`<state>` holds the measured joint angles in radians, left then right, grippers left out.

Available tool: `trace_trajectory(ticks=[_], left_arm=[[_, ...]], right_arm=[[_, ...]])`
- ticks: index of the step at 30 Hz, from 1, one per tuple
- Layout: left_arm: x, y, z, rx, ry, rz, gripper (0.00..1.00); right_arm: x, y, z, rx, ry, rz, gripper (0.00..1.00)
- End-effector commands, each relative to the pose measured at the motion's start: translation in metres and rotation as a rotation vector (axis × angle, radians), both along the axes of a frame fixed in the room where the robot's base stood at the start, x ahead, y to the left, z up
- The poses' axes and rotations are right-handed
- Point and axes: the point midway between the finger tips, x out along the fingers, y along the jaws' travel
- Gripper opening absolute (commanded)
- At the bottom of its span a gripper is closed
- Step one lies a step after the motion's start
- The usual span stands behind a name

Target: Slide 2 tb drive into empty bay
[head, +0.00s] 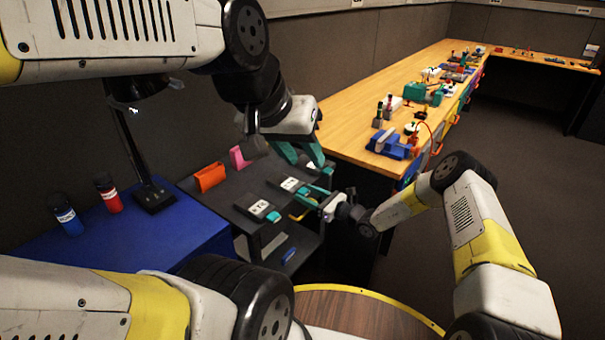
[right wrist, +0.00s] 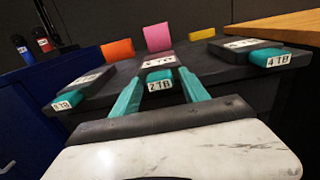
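The 2 TB drive (right wrist: 158,63) is a dark slab with a white label and a teal front tab, lying flat on the dark cart top (right wrist: 110,92). It also shows in the head view (head: 290,184). My right gripper (right wrist: 160,90) is open, with teal fingers on either side of the tab; gaps show between fingers and tab. In the head view it is at the cart's front edge (head: 312,205). My left gripper (head: 302,154) is open and empty above the far part of the cart. I cannot make out an empty bay in either view.
An 8 TB drive (right wrist: 85,83) lies left of the 2 TB drive, a 4 TB drive (right wrist: 245,47) right. Orange (right wrist: 118,49) and pink (right wrist: 157,37) blocks stand behind. A blue table (head: 150,240) with bottles and a lamp is left; a cluttered wooden bench (head: 345,115) is beyond.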

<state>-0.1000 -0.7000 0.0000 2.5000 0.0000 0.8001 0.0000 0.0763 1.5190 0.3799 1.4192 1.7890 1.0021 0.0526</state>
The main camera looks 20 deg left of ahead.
Motion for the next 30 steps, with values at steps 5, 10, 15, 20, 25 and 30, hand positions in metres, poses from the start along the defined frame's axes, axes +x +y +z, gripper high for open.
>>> trace_trajectory(ticks=[5,10,15,20,25,30], left_arm=[[0.0,0.0,0.0,0.0,0.0,0.0,0.36],[0.0,0.0,0.0,0.0,0.0,0.0,0.36],[0.0,0.0,0.0,0.0,0.0,0.0,0.36],[0.0,0.0,0.0,0.0,0.0,0.0,0.36],[0.0,0.0,0.0,0.0,0.0,0.0,0.36],[0.0,0.0,0.0,0.0,0.0,0.0,0.36]], right_arm=[[0.0,0.0,0.0,0.0,0.0,0.0,0.15],[0.0,0.0,0.0,0.0,0.0,0.0,0.0],[0.0,0.0,0.001,0.002,-0.001,0.0,0.0],[0.0,0.0,0.003,0.002,-0.001,0.0,0.0],[0.0,0.0,0.011,0.002,-0.001,0.0,0.0],[0.0,0.0,0.02,0.003,-0.001,0.0,0.0]])
